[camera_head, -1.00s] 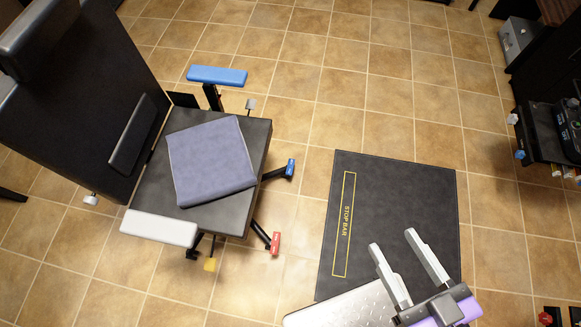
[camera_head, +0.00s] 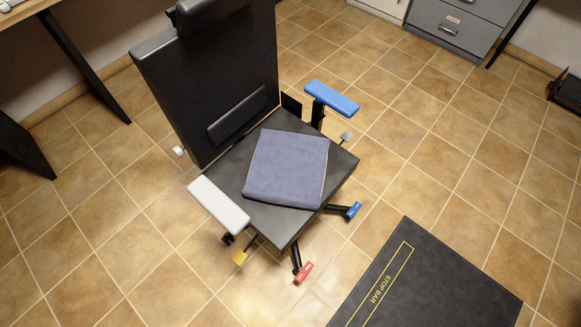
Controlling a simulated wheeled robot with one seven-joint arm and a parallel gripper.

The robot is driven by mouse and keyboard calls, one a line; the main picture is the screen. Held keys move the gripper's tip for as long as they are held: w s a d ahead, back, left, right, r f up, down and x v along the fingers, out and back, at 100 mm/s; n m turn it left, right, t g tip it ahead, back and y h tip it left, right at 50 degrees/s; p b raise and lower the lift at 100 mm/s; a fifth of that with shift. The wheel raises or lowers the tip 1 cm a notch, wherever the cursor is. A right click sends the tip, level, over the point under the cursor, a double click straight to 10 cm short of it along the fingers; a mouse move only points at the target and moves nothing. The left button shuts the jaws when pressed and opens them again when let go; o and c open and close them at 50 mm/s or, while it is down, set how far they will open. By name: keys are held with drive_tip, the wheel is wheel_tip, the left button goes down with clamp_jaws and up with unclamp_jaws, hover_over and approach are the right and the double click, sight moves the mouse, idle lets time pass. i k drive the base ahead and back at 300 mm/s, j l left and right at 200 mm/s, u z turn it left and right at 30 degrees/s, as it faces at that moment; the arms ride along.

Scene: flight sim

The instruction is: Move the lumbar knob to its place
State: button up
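A black chair stands on the tiled floor with its backrest (camera_head: 215,75) at the upper left. A small white knob (camera_head: 180,151) sticks out at the backrest's lower left side; it looks like the lumbar knob, but no label shows. A raised dark lumbar pad (camera_head: 240,118) is on the backrest's front. A grey knob (camera_head: 346,137) is at the seat's right side. Yellow (camera_head: 240,257), red (camera_head: 303,273) and blue (camera_head: 354,210) handles project from under the seat. My gripper is out of view.
A folded blue-grey cloth or cushion (camera_head: 286,168) lies on the seat. The armrests are white (camera_head: 219,205) and blue (camera_head: 332,98). A dark "STOP BAR" mat (camera_head: 440,285) lies at lower right. Grey drawers (camera_head: 455,25) stand at the back.

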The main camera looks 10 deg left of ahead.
sight(177, 150)
drive_tip(key=i+j+u, duration=0.25)
drive_tip(key=j, duration=0.35)
drive_tip(key=i+j+u, duration=0.25)
drive_tip(key=i+j, duration=0.2)
drive_tip(key=j+u, duration=0.15)
drive_tip(key=u, duration=0.35)
